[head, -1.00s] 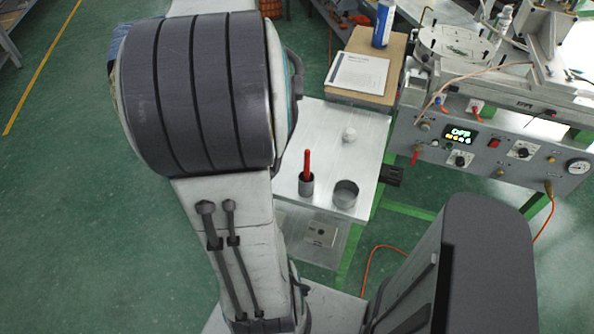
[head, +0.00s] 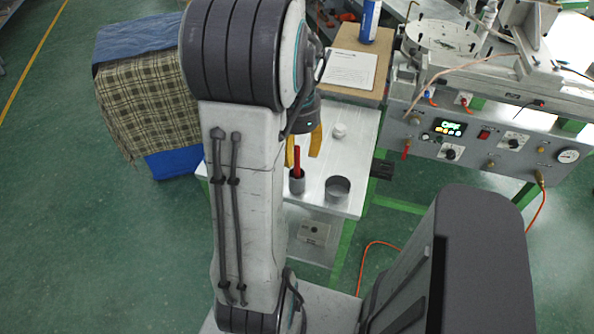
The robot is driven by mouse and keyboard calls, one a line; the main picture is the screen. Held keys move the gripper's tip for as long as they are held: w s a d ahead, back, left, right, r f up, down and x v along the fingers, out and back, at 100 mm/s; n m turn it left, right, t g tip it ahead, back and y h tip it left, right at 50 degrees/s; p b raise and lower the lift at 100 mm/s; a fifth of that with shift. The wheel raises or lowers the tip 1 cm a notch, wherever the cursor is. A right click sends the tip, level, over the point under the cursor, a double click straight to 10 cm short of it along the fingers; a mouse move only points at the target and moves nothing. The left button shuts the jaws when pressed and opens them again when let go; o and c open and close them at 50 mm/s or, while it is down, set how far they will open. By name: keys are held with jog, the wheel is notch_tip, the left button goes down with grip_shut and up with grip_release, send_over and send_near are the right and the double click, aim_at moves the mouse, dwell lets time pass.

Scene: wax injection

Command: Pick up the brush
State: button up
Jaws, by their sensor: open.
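The brush shows as a red handle (head: 297,160) standing upright in a small grey cup (head: 297,182) on the metal table (head: 347,200). I cannot tell the gap in depth between the fingers and the handle. The brush's lower end is hidden in the cup.
A wooden board (head: 371,97) carries a paper (head: 350,68) and a blue can (head: 370,22). The control panel (head: 490,140) is at right. A cloth-covered box (head: 150,100) is at left.

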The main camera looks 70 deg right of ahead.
aim_at(297, 161)
jog(key=shift+a+f, duration=0.1)
jog(key=shift+f, duration=1.75)
grip_shut()
